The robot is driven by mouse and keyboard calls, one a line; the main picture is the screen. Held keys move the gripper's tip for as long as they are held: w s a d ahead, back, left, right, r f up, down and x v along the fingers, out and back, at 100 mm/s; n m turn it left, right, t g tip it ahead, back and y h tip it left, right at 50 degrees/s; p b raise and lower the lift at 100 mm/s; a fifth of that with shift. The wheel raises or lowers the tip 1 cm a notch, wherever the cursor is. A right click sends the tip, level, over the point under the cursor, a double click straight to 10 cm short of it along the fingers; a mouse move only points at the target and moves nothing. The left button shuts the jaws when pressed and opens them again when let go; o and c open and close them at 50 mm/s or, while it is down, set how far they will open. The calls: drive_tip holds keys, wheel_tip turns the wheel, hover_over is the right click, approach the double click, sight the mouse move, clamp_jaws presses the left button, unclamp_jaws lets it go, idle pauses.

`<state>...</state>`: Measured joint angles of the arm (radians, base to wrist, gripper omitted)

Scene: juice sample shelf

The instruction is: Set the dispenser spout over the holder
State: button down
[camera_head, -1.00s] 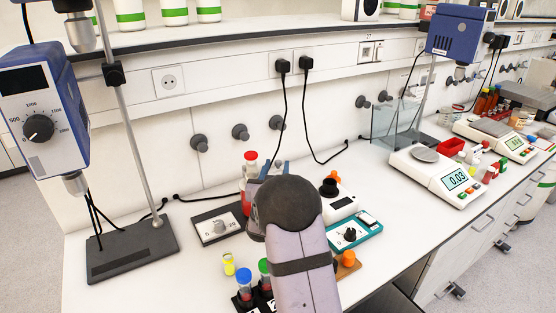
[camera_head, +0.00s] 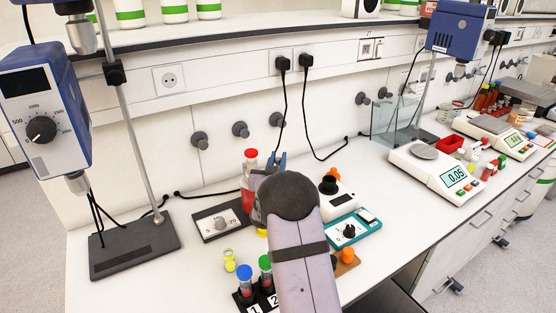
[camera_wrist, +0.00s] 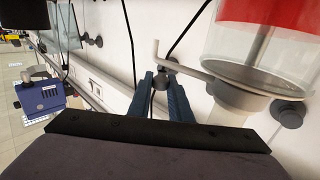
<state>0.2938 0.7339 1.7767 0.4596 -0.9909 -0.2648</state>
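The dispenser shows large in the wrist view as a clear vessel (camera_wrist: 247,50) with red contents, a metal collar and a thin bent spout (camera_wrist: 180,70). In the head view a red-capped bottle with red contents (camera_head: 248,190) stands just left of my gripper (camera_head: 276,162), which largely hides the space below. In the wrist view my gripper's two blue fingers (camera_wrist: 162,78) are apart beside the spout's bent end. A small dark knob shows between them; I cannot tell whether they touch it or the spout. I cannot tell which item is the holder; a tube rack (camera_head: 247,303) stands in front.
A white device with a black top (camera_head: 328,186) and a teal-edged device (camera_head: 350,232) stand right of my arm. A grey dial plate (camera_head: 217,224) and small vial (camera_head: 229,262) lie left. A stirrer stand (camera_head: 130,250) is far left. The bench between them is clear.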

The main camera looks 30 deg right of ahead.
drive_tip(key=shift+s, duration=0.15)
drive_tip(key=s+a+m+g+h+b, duration=0.1)
drive_tip(key=s+a+m+g+h, duration=0.1)
drive_tip(key=m+g, duration=0.4)
drive_tip(key=s+a+m+g+h+b, duration=0.1)
drive_tip(key=s+m+g+h, duration=0.3)
drive_tip(key=g, duration=0.7)
drive_tip(key=shift+s+a+m, duration=0.85)
drive_tip(key=shift+a+m, duration=0.05)
drive_tip(key=shift+m, duration=0.2)
drive_tip(key=shift+r, duration=0.1)
drive_tip(key=c, duration=1.6)
unclamp_jaws()
drive_tip(key=shift+s, duration=0.1)
drive_tip(key=shift+a, duration=0.15)
